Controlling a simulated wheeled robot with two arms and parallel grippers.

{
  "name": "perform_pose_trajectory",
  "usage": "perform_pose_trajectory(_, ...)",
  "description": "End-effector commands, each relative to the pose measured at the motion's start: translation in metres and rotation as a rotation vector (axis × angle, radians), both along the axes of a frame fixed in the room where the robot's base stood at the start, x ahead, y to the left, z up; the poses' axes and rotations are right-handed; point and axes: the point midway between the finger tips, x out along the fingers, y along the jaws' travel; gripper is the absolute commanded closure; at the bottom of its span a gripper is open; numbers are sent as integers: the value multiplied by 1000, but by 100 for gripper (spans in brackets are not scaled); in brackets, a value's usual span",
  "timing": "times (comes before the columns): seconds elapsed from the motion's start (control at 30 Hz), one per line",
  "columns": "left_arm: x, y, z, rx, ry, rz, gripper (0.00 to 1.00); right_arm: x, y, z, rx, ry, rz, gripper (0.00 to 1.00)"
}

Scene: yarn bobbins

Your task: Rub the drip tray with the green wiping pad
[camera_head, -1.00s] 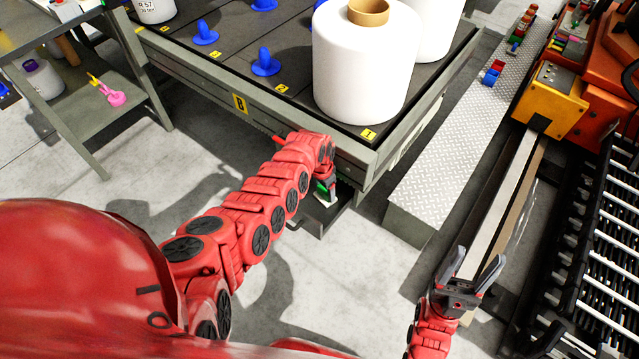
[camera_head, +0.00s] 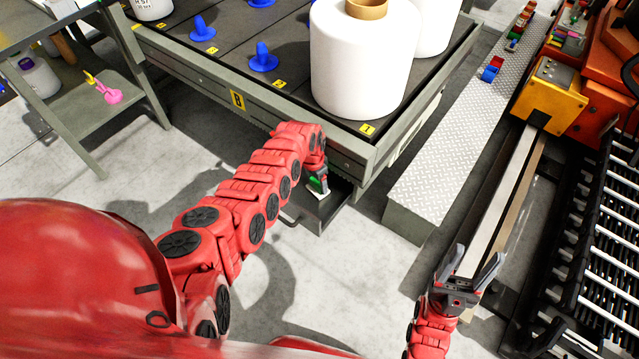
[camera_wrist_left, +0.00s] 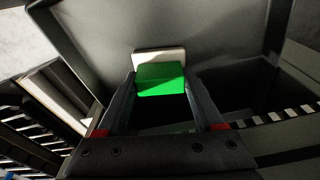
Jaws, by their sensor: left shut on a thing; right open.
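The drip tray (camera_head: 322,216) is a dark grey, shallow tray sticking out low beneath the near corner of the bobbin cart. In the left wrist view its grey surface (camera_wrist_left: 225,40) fills much of the picture. My left gripper (camera_head: 318,184) is over the tray, shut on the green wiping pad (camera_wrist_left: 161,80), which has a green body and a white edge. The white edge lies at or very close to the tray surface; I cannot tell if it touches. My right gripper (camera_head: 470,272) is open and empty, away from the tray at the lower right.
The cart (camera_head: 238,100) overhangs the tray and carries white bobbins (camera_head: 362,60) and blue pegs (camera_head: 264,58). A diamond-plate step (camera_head: 430,190) stands to the tray's right. A rail with orange machinery (camera_head: 553,95) is further right. The floor left of the tray is clear.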

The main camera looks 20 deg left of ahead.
Motion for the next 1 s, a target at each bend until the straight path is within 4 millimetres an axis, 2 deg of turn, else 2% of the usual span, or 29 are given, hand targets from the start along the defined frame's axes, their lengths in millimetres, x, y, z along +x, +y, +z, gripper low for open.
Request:
perform_pose_trajectory(0.03,-3,3,-4,3,8,3,96,0,0,-1,0,0,0,41)
perform_pose_trajectory(0.17,-3,3,1,4,8,3,96,0,0,5,0,0,0,41)
perform_pose_trajectory(0.67,-1,1,58,1,3,2,96,0,0,59,0,0,0,41)
perform_pose_trajectory(1.0,-1,1,59,1,3,2,96,0,0,60,0,0,0,41)
